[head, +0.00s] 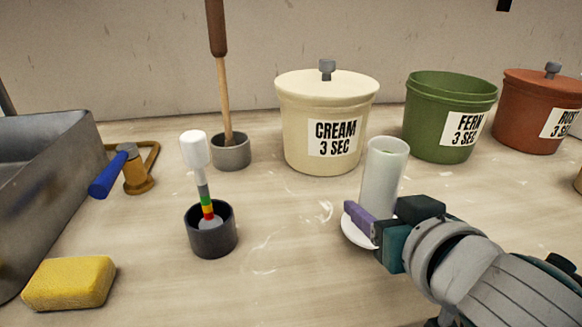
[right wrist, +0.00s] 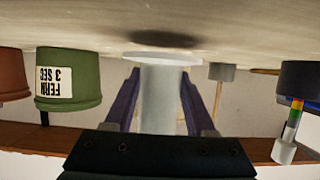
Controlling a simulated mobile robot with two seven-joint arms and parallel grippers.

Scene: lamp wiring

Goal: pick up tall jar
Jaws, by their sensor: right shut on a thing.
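The tall jar (head: 386,172) is a pale, translucent cylinder with a wide white round foot (head: 357,232). It stands upright in front of the cream and green crocks. My right gripper (head: 372,222) is shut around its lower part, with purple fingers. In the right wrist view, which is upside down, the jar (right wrist: 163,98) sits between both fingers. A dark shadow shows on the table apart from its foot, so the jar looks raised a little. My left gripper is not in view.
Behind stand a lidded cream crock (head: 325,120), an open green crock (head: 449,117) and a lidded rust crock (head: 541,110). To the left are a dark cup (head: 211,238) holding a banded stick, a grey pot (head: 231,152), a yellow sponge (head: 69,283) and a metal basin (head: 45,170).

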